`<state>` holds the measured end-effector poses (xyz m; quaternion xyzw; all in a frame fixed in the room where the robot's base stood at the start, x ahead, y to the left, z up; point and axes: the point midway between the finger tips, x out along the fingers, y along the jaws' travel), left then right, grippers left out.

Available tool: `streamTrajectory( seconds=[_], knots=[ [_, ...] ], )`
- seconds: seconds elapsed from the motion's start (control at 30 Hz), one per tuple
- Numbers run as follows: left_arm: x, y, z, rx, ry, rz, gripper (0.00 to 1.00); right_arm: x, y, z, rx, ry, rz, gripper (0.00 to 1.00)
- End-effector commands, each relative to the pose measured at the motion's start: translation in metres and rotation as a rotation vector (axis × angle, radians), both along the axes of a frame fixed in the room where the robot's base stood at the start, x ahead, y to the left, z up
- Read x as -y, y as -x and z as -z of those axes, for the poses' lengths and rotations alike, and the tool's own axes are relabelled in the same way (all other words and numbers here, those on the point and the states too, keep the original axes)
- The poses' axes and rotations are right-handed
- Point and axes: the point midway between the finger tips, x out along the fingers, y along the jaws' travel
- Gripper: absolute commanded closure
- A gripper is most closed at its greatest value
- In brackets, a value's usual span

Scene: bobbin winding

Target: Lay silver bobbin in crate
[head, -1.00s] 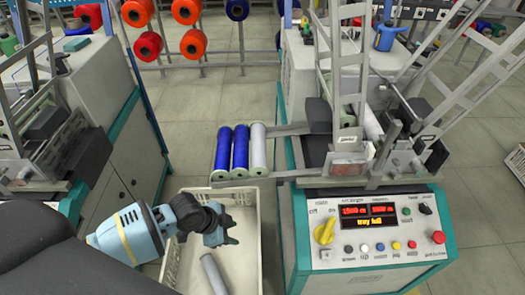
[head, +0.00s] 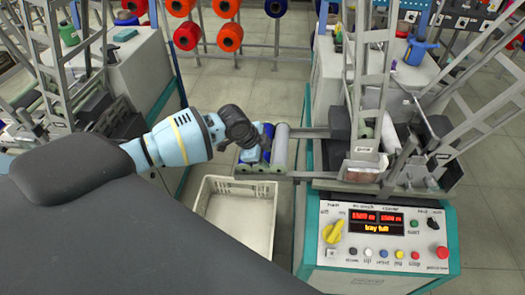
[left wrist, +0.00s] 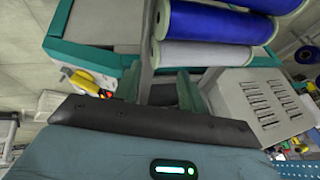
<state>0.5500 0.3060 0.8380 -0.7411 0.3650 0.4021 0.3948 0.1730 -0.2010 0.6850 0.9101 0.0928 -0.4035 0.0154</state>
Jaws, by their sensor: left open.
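The silver bobbin (head: 279,147) lies on the tray (head: 262,174) at the machine's left side, to the right of the blue bobbins (head: 266,140). In the left wrist view the silver bobbin (left wrist: 207,53) lies just ahead of the fingers, with a blue bobbin (left wrist: 215,20) beyond it. My left gripper (head: 256,152) is over the tray, open and empty; it also shows in the left wrist view (left wrist: 195,82). Whether it touches a bobbin I cannot tell.
The winding machine's control panel (head: 381,238) stands to the right, with its frame above the tray. A rack of red and blue bobbins (head: 229,37) is at the back. Another machine (head: 145,75) stands at the left. Floor at the back centre is clear.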

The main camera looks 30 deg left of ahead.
Motion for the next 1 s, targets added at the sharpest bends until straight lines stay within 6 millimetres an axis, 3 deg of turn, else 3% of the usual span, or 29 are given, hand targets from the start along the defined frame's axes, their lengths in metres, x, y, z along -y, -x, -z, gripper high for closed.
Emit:
streamTrajectory(
  seconds=[0.3,0.77,1.0],
  knots=[
    [0.01,-0.017,0.039,-0.003,0.001,0.0,0.59,0.0,0.007,0.01,-0.022,-0.001,0.0,0.31],
    [0.012,-0.022,0.046,0.003,0.001,0.001,0.59,-0.001,0.008,0.011,-0.024,-0.001,-0.001,0.31],
    [0.012,-0.022,0.046,0.002,0.0,0.001,0.9,-0.001,0.007,0.01,-0.022,-0.002,0.0,0.31]
  ],
)
